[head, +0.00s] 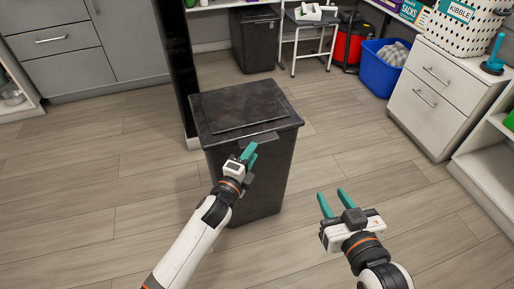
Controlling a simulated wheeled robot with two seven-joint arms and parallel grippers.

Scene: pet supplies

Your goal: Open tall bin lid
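The tall black bin (268,178) stands upright on the floor in the middle, and its dark lid (225,103) lies flat and shut on top. A lip or handle (259,141) shows at the lid's front edge. My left gripper (252,154) is in front of the bin, just below that lip. Its teal fingers show slightly apart, but their angle hides the true gap, and I cannot tell whether they touch the bin. My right gripper (334,203) is open and empty, to the right of the bin above the floor.
A second dark bin (256,45) stands at the back beside a white-framed stool (309,42). A blue tub (379,77) and a white drawer cabinet (424,108) are at the right. A black post (176,65) rises behind the tall bin. The floor (85,180) is clear at left.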

